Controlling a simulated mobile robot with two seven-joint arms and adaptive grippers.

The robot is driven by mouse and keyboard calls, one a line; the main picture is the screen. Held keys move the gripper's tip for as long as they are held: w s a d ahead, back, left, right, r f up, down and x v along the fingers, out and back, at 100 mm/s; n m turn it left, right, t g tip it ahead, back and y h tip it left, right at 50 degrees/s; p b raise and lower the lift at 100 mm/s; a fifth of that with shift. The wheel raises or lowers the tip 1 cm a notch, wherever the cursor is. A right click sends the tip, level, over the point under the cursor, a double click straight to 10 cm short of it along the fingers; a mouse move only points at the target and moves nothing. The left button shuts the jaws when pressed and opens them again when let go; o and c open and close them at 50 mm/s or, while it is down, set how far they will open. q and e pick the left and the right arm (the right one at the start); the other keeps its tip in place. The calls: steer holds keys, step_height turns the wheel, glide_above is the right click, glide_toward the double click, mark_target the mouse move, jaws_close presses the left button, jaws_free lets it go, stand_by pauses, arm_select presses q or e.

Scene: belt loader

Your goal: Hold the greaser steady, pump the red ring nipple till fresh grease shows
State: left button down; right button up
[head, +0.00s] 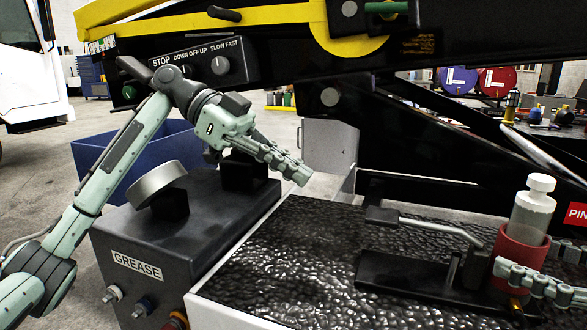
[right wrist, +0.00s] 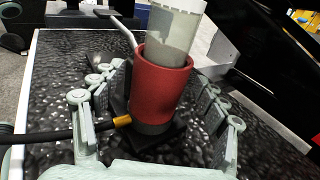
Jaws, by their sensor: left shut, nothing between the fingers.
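The greaser has a red sleeve (head: 519,250) with a pale clear cylinder and white cap above it. It stands upright on a black base plate (head: 400,280), with a grey bent lever (head: 435,228) ending in a black grip (head: 384,216). My right gripper (right wrist: 160,105) has its fingers spread on both sides of the sleeve (right wrist: 160,85), with gaps showing. My left gripper (head: 300,174) is shut and empty, above the far left edge of the bench. The grey GREASE box (head: 190,240) has several nipples in front; the red-ringed one (head: 177,320) is at the bottom picture edge, partly cut off.
A black hose (right wrist: 60,136) joins the greaser at a brass fitting (right wrist: 122,122). The textured bench top (head: 290,260) is clear left of the base. A round grey part (head: 157,183) stands on the box. The loader's dark beam (head: 270,55) hangs above.

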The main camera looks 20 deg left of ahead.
steer(key=v, duration=1.1)
steer(key=shift+s+d, duration=0.15)
steer(key=shift+d, duration=0.1)
steer(key=shift+s+d, duration=0.15)
steer(key=shift+d, duration=0.05)
